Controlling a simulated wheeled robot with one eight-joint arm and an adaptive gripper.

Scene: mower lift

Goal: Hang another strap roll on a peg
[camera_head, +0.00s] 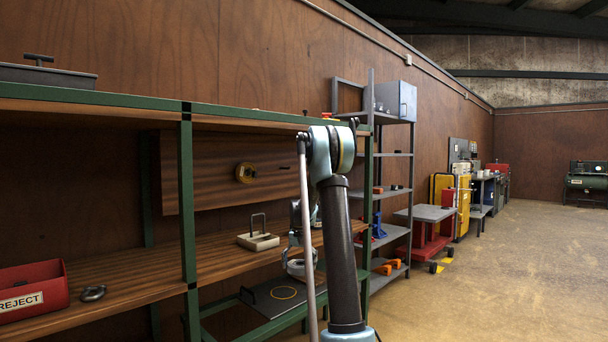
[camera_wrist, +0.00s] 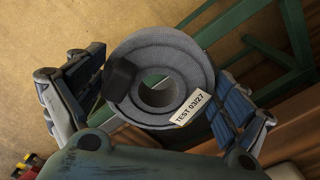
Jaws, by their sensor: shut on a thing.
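A grey strap roll (camera_wrist: 185,65) with a white "TEST 03/27" tag sits between the fingers of my gripper (camera_wrist: 158,95) in the wrist view. The fingers lie on either side of it, and its open core shows. A dark block lies over the roll's left side. In the head view my gripper (camera_head: 299,246) holds the roll (camera_head: 297,269) at the front edge of the wooden shelf, partly behind my arm.
A red REJECT bin (camera_head: 34,291) and a metal shackle (camera_head: 93,293) are on the shelf (camera_head: 140,277) at left. A block with a handle (camera_head: 258,240) stands near my gripper. A green post (camera_head: 187,210) rises in front. A dark plate (camera_head: 283,294) lies below.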

